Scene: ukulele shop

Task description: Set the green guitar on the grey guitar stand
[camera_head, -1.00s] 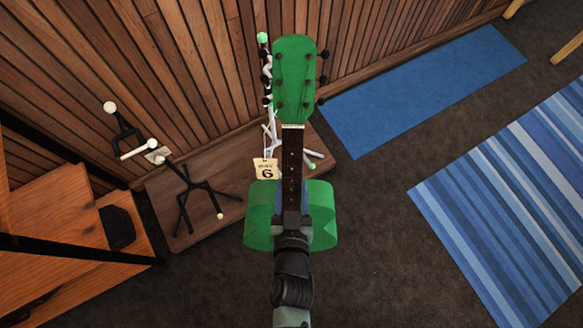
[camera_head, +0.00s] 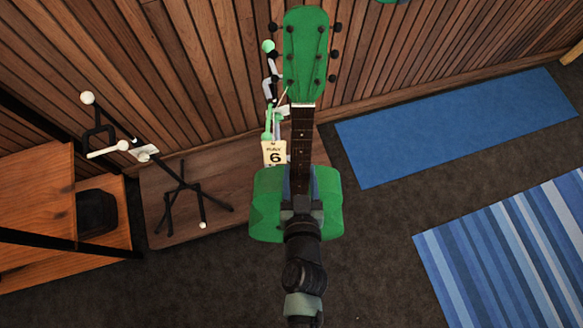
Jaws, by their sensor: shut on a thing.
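The green guitar (camera_head: 306,55) is upright, headstock at the top, its body (camera_head: 327,208) low in the picture. My gripper (camera_head: 301,205) is shut on the lower neck of the guitar, just above its body; the fingers are partly hidden by the wrist. A pale grey stand with green tips (camera_head: 269,70) stands behind the guitar on the wooden platform, with a tag marked 6 (camera_head: 275,155) in front of it. Most of this stand is hidden by the guitar. I cannot tell whether the guitar touches it.
A black stand with white tips (camera_head: 182,187) stands left on the low wooden platform (camera_head: 220,180), against the slatted wall. A wooden shelf unit (camera_head: 40,215) is at the far left. A blue mat (camera_head: 455,130) and a striped rug (camera_head: 520,250) lie right on open dark floor.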

